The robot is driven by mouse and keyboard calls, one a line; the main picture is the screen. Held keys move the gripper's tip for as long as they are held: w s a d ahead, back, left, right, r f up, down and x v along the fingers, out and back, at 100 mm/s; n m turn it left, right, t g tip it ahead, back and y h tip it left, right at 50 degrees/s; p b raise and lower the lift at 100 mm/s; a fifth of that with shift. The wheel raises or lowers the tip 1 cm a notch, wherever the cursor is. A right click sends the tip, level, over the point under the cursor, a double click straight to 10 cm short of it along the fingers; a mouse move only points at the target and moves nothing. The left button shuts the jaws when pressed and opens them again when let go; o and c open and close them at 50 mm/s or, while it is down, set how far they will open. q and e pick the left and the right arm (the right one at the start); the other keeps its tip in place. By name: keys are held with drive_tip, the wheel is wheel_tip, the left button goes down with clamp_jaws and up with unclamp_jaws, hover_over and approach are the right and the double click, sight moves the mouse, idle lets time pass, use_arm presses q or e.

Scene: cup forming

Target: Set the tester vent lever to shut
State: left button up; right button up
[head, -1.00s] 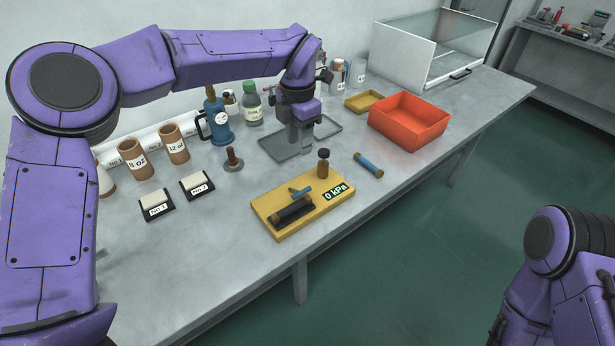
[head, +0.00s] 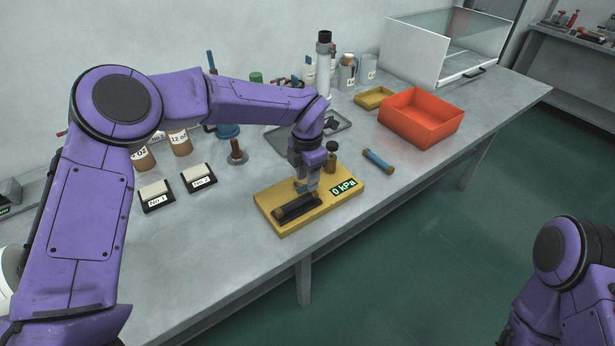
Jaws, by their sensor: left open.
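The tester is a yellow board (head: 342,202) on the bench with a display (head: 344,187) reading 0 kPa. A dark cylindrical block (head: 297,208) lies on its front left part, and a brass post with a black knob (head: 331,160) stands at its back. My left gripper (head: 307,188) points down over the middle of the board, right behind the dark block. It is open. A small blue piece, seemingly the vent lever (head: 299,184), shows beside the fingers and is mostly hidden, so its setting and any contact are unclear. My right gripper is out of view.
A blue tube with brown ends (head: 378,161) lies right of the tester. An orange bin (head: 421,117) and a small yellow tray (head: 373,98) stand behind. Labelled blocks (head: 198,178) and a brown-handled stamp (head: 237,152) stand to the left. The bench front is clear.

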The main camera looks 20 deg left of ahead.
use_arm(q)
drive_tip(key=shift+f, duration=0.75)
clamp_jaws()
drive_tip(key=shift+r, duration=0.1)
